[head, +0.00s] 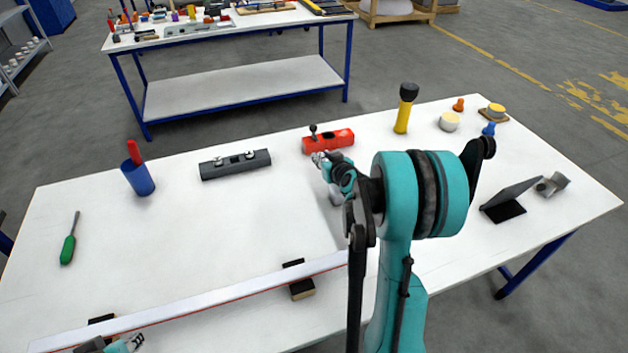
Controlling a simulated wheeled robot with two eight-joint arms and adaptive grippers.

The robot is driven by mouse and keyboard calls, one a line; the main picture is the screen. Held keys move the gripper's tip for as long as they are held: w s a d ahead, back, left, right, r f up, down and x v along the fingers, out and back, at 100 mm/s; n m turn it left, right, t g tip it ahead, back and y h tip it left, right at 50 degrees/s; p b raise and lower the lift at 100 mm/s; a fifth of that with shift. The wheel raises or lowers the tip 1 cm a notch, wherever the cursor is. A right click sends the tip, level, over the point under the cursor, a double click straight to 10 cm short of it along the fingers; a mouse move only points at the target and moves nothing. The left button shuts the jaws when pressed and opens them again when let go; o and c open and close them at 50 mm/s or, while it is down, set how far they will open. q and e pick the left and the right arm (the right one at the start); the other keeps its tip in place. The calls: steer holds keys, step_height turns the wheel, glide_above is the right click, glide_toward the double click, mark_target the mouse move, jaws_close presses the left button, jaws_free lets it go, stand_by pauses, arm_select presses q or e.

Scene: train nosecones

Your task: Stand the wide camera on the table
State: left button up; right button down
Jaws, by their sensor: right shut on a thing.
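My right gripper (328,163) is over the middle of the table, just in front of a red block with a black knob (328,141). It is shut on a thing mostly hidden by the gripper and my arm. A pale grey patch (336,197) shows just below the gripper; I cannot tell whether it is part of the held thing. I cannot make out the wide camera for certain. My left gripper (128,343) shows only in part at the bottom left edge, and its opening is unclear.
The white table (240,225) has clear room left of centre. A dark grey block (235,164), a blue cup (138,178) and a green screwdriver (69,243) stand or lie left. A long white bar (200,302) crosses the front. A yellow-black torch (404,108) and black stand (508,203) are right.

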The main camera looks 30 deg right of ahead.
steer(key=a+f, duration=0.2)
steer(key=a, duration=0.1)
steer(key=shift+w+a+b, duration=0.1)
steer(key=shift+w+b, duration=0.3)
step_height(320, 180, down, 4)
steer(key=shift+f+b, duration=0.1)
steer(key=shift+b, duration=0.95)
steer(key=c, duration=1.3)
jaws_free()
